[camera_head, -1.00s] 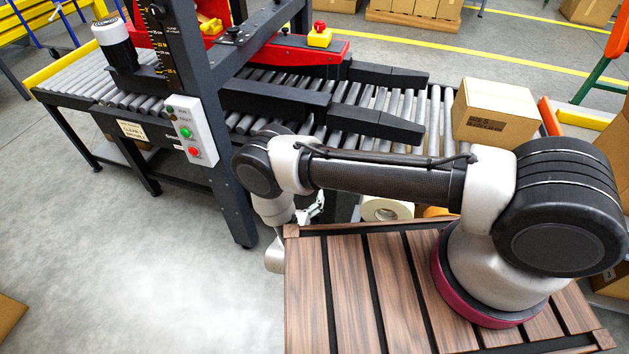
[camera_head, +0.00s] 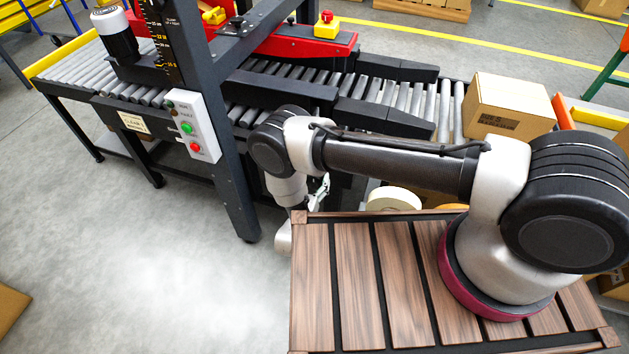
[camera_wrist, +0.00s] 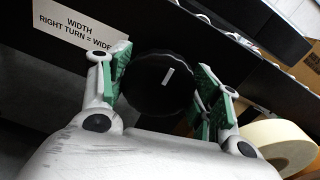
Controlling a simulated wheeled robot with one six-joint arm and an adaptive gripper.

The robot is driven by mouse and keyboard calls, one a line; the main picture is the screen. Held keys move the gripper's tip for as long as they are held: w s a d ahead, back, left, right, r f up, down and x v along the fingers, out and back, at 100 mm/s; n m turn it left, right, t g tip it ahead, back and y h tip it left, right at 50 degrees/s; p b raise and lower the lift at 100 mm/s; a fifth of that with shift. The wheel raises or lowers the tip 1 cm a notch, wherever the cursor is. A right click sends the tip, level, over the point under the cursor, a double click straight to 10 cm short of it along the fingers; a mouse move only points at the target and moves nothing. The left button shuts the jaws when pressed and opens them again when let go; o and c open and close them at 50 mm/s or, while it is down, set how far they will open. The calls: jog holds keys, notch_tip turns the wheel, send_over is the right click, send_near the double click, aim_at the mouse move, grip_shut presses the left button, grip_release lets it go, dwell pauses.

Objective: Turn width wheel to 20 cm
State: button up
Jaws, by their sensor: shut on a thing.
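The width wheel (camera_wrist: 158,88) is a round black knob with a pale mark on its face, seen in the wrist view. My gripper (camera_wrist: 162,88) has its green-padded fingers on both sides of the wheel and is shut on it. A white label (camera_wrist: 82,30) beside the wheel reads "WIDTH RIGHT TURN = WIDE" with its end cut off. In the head view my gripper (camera_head: 318,190) is mostly hidden behind my arm, low beside the machine frame, and the wheel is hidden there. A dark scale with yellow marks (camera_head: 163,45) stands on the machine's upright; its reading is too small to tell.
A control box (camera_head: 193,125) with green and red buttons hangs on the upright (camera_head: 230,165). A cardboard box (camera_head: 508,105) sits on the roller conveyor (camera_head: 445,105). A tape roll (camera_wrist: 268,145) lies close to the right of my gripper. Open floor is at the left.

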jog(key=shift+n, duration=0.3)
jog(key=n, duration=0.3)
jog(key=shift+a, duration=0.1)
jog(key=n, duration=1.1)
jog(key=shift+a+f+g, duration=0.1)
jog(key=shift+f+g, duration=0.1)
jog(key=shift+g, duration=0.1)
jog(key=n, duration=0.3)
jog(key=shift+n, duration=0.4)
jog(key=n, duration=0.3)
jog(key=shift+f, duration=0.1)
jog(key=n, duration=0.3)
jog(key=shift+n+h, duration=0.4)
jog(key=shift+f+n, duration=0.1)
jog(key=shift+n, duration=1.8)
